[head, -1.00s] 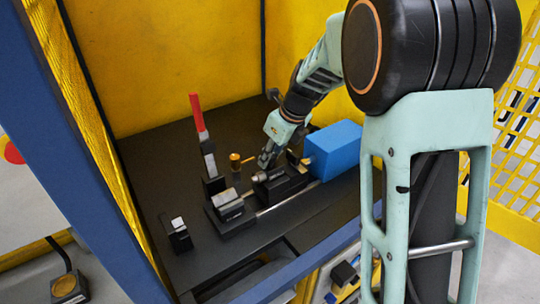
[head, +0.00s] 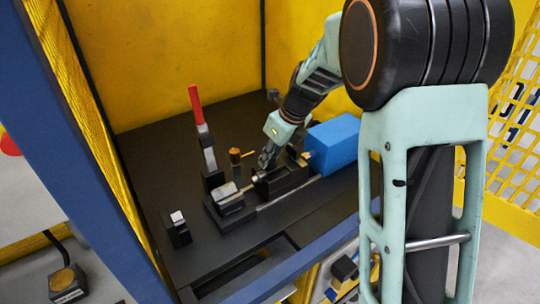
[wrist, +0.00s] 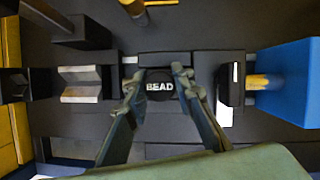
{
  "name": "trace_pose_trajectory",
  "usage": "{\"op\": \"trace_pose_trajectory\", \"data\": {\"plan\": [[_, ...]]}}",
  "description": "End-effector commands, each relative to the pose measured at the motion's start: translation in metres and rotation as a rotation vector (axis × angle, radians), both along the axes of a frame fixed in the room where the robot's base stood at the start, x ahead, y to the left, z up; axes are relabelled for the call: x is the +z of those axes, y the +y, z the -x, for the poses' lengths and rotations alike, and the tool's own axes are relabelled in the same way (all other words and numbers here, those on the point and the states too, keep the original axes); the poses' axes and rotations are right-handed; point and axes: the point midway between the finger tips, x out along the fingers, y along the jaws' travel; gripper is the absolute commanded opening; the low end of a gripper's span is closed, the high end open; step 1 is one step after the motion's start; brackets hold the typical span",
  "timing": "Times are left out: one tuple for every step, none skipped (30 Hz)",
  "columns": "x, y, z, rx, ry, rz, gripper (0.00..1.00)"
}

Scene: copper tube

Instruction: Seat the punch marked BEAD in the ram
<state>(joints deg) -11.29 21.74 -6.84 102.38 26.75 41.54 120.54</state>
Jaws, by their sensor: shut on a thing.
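The punch marked BEAD (wrist: 160,87) shows its dark round labelled face in the wrist view, between the two fingers of my gripper (wrist: 158,80). My gripper is shut on it. In the head view my gripper (head: 268,158) is low over the dark block on the bench, and the punch cannot be made out clearly there. A blue box (wrist: 290,80) with a brass-coloured rod (wrist: 257,81) pointing at a dark upright block (wrist: 229,84) is right of my gripper; this looks like the ram. Whether the punch touches the block is unclear.
A V-shaped metal block (wrist: 80,84) stands left of my gripper. A red-handled lever (head: 196,104) stands upright at the bench's left, with a brass-topped post (head: 235,155) nearby. A small dark stand (head: 178,232) is at front left. The bench's back left is clear.

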Motion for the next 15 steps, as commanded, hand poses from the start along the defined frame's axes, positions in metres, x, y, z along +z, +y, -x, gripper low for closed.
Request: {"op": "trace_pose_trajectory", "data": {"plan": [[0.0001,0.0002,-0.0012,-0.001,-0.003,-0.001,0.00],[-0.0006,0.0002,-0.0011,-0.001,-0.004,-0.002,0.00],[-0.0015,0.0002,-0.0012,-0.001,-0.004,-0.002,0.00],[-0.0022,0.0002,-0.0011,-0.001,-0.005,-0.001,0.00],[-0.0028,0.0002,-0.0012,0.000,-0.005,-0.001,0.00],[-0.0037,0.0002,-0.0011,0.000,-0.005,-0.001,0.00],[-0.0035,0.0003,-0.0012,0.000,-0.005,-0.001,0.24],[-0.0029,0.0002,-0.0013,0.000,-0.005,-0.001,0.27],[-0.0031,0.0002,-0.0011,-0.001,-0.004,-0.002,0.32],[-0.0032,0.0002,-0.0010,-0.001,-0.003,-0.001,0.35],[-0.0034,0.0002,-0.0009,-0.001,-0.003,-0.001,0.38],[-0.0035,0.0002,-0.0007,-0.001,-0.003,-0.001,0.43],[-0.0037,0.0001,-0.0007,0.000,-0.002,-0.001,0.43],[-0.0038,0.0002,-0.0006,0.000,-0.002,-0.001,0.43],[-0.0040,0.0001,-0.0005,0.000,-0.002,-0.001,0.43]]}}
